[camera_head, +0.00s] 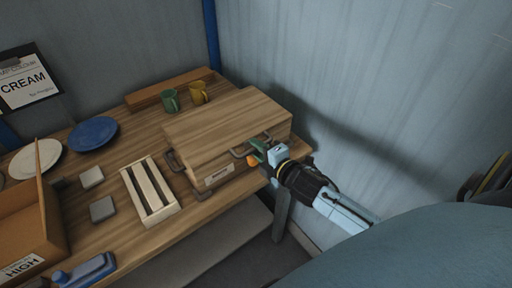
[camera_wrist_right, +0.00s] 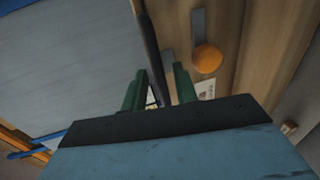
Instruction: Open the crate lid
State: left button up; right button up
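The wooden crate (camera_head: 215,178) stands on the table with its lid (camera_head: 225,120) down. My right gripper is at the crate's front right, by the handle. In the right wrist view its green fingers (camera_wrist_right: 159,86) are apart, with the dark handle bar (camera_wrist_right: 148,50) running between them. Whether they touch the bar is unclear. My left gripper is not in view.
A green mug (camera_head: 170,100) and a yellow mug (camera_head: 198,93) stand behind the crate. A slotted wooden rack (camera_head: 137,178), plates (camera_head: 93,134) and an open cardboard box (camera_head: 50,220) are to the left. A wall is close on the right.

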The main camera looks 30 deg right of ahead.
jog(key=shift+w+f, duration=0.1)
jog(key=shift+w, duration=0.55)
grip_shut()
